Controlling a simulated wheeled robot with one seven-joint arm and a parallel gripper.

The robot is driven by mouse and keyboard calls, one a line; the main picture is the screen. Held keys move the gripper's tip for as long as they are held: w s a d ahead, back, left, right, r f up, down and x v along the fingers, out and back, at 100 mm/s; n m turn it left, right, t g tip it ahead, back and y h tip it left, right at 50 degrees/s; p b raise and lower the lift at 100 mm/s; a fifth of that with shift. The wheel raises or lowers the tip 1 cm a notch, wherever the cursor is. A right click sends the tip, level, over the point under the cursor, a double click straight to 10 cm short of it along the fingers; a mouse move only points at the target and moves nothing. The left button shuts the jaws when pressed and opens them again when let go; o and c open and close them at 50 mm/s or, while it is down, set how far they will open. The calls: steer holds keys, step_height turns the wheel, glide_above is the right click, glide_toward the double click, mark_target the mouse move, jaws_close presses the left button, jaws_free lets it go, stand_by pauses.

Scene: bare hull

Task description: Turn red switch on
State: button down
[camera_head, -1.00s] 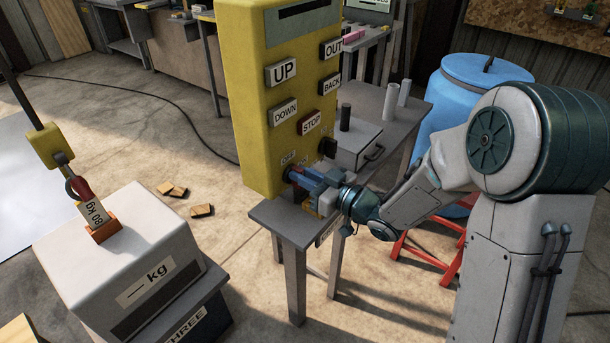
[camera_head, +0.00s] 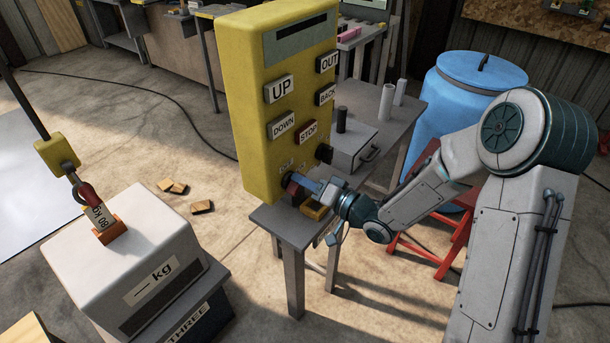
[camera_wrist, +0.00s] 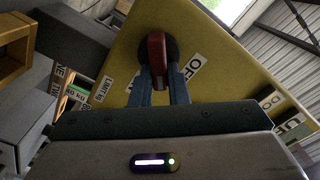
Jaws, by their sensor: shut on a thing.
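The red switch (camera_wrist: 156,52) is a red handle on a round black base on the yellow control box (camera_head: 251,110). In the wrist view it lies between the two blue fingers of my gripper (camera_wrist: 160,82), which are shut on it. A label reading OFF (camera_wrist: 187,68) is to the right of the switch, and another label, too small to read, is to its left. In the head view my gripper (camera_head: 297,182) reaches the lower front of the box from the right, and its fingers hide most of the switch.
The box stands on a grey table (camera_head: 287,227) and carries UP, DOWN, OUT, BACK and STOP buttons above the switch. A blue barrel (camera_head: 462,105) stands behind my arm.

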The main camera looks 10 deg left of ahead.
steer(key=shift+w+f+m+p, duration=0.1)
steer(key=shift+f+m+p, duration=0.1)
steer(key=shift+m+p, duration=1.3)
steer(key=shift+f+m+p, duration=0.2)
steer(key=shift+m+p, duration=0.45)
steer(key=shift+m, duration=1.55)
steer(key=c, duration=1.4)
jaws_free()
steer(key=shift+a, duration=0.1)
steer(key=shift+f, duration=0.1)
steer(key=b+v, duration=0.2)
steer(key=v, duration=1.2)
steer(key=shift+w, duration=0.1)
